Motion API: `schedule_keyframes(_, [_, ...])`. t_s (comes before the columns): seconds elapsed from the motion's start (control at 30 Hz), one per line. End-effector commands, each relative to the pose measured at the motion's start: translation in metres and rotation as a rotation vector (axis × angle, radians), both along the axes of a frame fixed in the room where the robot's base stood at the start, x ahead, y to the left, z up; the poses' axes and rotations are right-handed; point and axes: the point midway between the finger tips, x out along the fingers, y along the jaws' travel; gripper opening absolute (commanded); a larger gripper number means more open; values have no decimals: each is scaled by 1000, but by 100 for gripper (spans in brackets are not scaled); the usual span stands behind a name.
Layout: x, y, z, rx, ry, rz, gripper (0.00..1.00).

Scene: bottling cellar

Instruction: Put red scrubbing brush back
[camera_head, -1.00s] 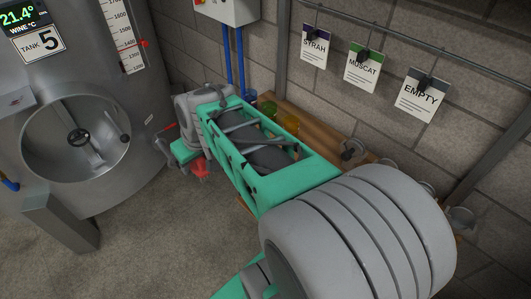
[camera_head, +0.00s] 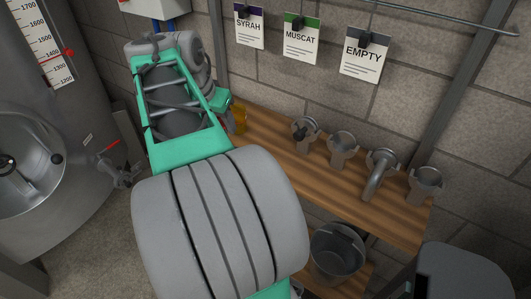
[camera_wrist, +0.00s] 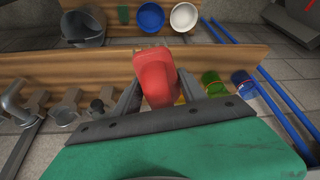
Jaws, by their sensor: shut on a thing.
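The red scrubbing brush (camera_wrist: 155,75) shows in the middle of the wrist view. My gripper (camera_wrist: 157,88) is shut on it, with one grey finger on each side. The brush is held over or in front of a wooden shelf (camera_wrist: 100,73); its height above the wood I cannot tell. The wooden shelf (camera_head: 270,143) runs along the wall to the right of my arm there.
Several steel fittings, one a bent pipe (camera_head: 379,174), stand on the shelf. A grey bucket (camera_head: 337,250) is below. Green (camera_wrist: 213,82) and blue (camera_wrist: 243,82) cups stand right of the brush in the wrist view. Blue (camera_wrist: 151,17) and white (camera_wrist: 184,17) bowls lie beyond.

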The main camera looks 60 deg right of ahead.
Motion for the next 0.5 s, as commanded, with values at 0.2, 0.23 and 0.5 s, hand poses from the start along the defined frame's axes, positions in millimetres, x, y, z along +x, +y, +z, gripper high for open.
schedule_keyframes(0.2, [-30,-18,-3,-2,1,-225,0])
schedule_keyframes(0.23, [-32,-21,-3,-2,1,-234,0])
schedule_keyframes(0.5, [-49,-86,-32,0,4,-244,0])
